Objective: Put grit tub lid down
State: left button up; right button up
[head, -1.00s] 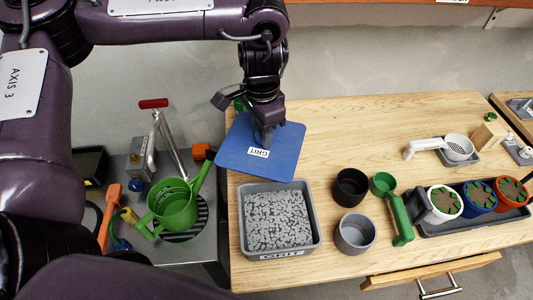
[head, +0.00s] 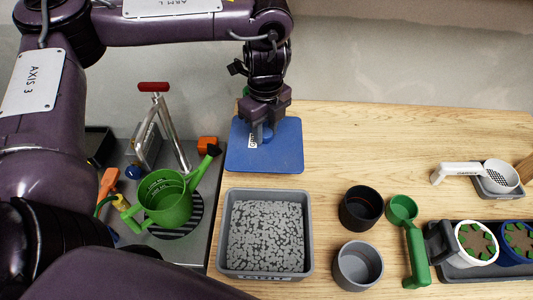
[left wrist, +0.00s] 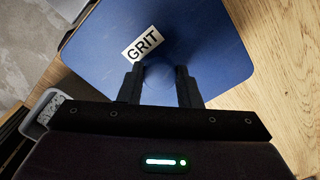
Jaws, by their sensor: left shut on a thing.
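The blue grit tub lid (head: 285,150) is level behind the grit tub, at the back left of the wooden bench. Its white GRIT label shows in the left wrist view (left wrist: 142,44). My left gripper (head: 264,132) points down from above, shut on the lid's round blue knob (left wrist: 160,87). The lid is on the bench or very close above it; I cannot tell which. The grey grit tub (head: 307,240) is uncovered and full of grey grit, in front of the lid. My right gripper is not in view.
A green watering can (head: 168,204) stands on the lower grey surface at left. A black pot (head: 361,208), a grey pot (head: 358,266) and a green scoop (head: 415,256) stand right of the tub. The bench right of the lid is clear.

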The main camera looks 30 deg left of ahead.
aim_at(266, 146)
pick_arm(q)
notch_tip(266, 146, down, 3)
jog(key=shift+w+r, duration=0.1)
jog(key=shift+r, duration=0.05)
notch_tip(266, 146, down, 3)
jog(key=shift+f+b, duration=0.15)
jog(key=shift+b, duration=0.55)
jog(key=shift+f, duration=0.4)
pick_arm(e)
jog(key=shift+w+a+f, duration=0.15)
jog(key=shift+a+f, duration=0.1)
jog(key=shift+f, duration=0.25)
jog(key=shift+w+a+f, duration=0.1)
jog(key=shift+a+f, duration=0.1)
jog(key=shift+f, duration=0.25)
pick_arm(q)
jog(key=shift+f, duration=0.2)
jog(key=o, duration=1.1)
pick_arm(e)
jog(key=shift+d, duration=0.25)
